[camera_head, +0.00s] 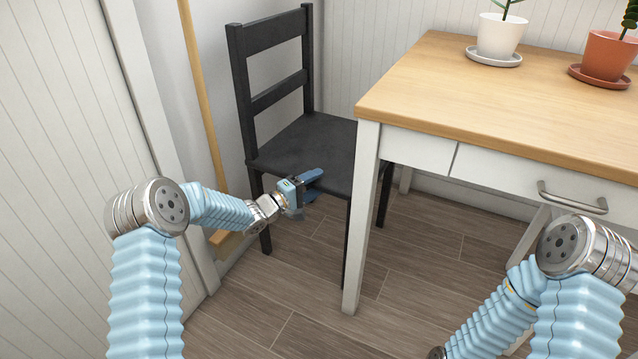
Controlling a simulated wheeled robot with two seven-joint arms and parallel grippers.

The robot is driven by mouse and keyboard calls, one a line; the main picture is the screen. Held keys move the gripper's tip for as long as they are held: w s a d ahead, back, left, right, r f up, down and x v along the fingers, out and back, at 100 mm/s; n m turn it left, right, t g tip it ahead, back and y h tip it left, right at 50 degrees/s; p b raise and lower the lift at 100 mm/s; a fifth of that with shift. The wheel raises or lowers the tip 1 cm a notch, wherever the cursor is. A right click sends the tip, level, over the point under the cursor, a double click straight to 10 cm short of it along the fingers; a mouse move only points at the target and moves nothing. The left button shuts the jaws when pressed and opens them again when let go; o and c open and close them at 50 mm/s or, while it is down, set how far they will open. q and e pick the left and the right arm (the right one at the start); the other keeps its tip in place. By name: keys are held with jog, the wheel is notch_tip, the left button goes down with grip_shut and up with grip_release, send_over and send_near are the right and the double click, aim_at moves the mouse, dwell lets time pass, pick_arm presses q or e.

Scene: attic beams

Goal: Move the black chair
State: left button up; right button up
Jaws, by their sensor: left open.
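The black chair (312,140) stands upright on the floor beside the table, with its slatted back toward the back left. Part of its seat and its right side are hidden behind the table's near corner and leg. My left gripper (312,186) is at the front edge of the seat, with its fingers apart. One finger shows at the level of the seat top and the other lower. I cannot tell whether they touch the seat. My right arm comes in at the lower right and bends down out of the picture. Its gripper is not in view.
A wooden-topped white table (430,85) with a drawer handle (572,198) stands right of the chair. A white pot (498,38) and a terracotta pot (606,58) stand on it. A broom (205,110) leans left of the chair. The foreground floor (310,335) is clear.

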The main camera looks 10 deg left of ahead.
pick_arm(q)
jog(key=shift+x, duration=1.15)
jog(key=shift+c, duration=0.4)
grip_shut()
